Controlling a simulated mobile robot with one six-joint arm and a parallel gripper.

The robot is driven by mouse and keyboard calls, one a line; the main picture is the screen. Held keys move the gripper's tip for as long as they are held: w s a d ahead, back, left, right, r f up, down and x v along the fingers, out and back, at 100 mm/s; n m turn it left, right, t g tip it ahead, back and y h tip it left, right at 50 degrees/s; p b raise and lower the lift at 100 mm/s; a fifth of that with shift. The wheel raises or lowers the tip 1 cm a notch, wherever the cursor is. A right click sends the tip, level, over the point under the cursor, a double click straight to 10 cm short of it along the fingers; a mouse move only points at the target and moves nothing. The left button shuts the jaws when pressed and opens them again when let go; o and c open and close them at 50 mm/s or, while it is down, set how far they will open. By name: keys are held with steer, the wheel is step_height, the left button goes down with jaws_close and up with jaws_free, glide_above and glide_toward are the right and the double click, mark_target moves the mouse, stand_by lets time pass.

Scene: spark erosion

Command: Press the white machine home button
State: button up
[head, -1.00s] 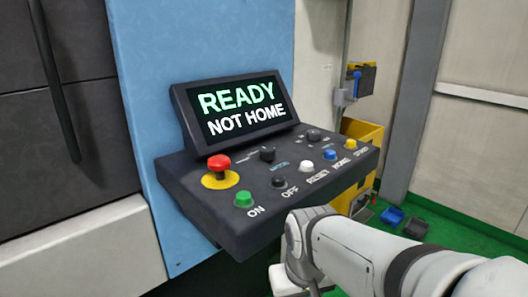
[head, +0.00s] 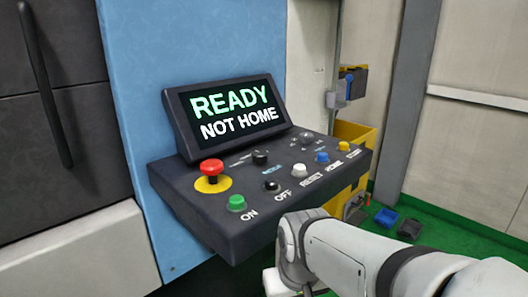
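The dark control panel (head: 215,222) stands out from a blue machine front, with a row of buttons along it. A white button (head: 299,170) sits mid-row above the label RESET. The label HOME (head: 334,166) stands below a blue button (head: 322,157), so colour and label in the task disagree here. The screen (head: 226,113) reads READY, NOT HOME. My arm comes in from the lower right, in front of the panel's lower right edge. My gripper cannot be made out; the lower frame edge cuts off the arm's lower parts.
A red emergency stop (head: 211,171), green button (head: 237,203), black button (head: 271,187) and yellow button (head: 343,146) share the panel, with several dark knobs behind. A yellow bin (head: 357,136) stands behind it. Blue (head: 386,217) and dark (head: 410,229) bins lie on the green floor.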

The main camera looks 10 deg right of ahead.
jaws_close()
stand_by(1.1)
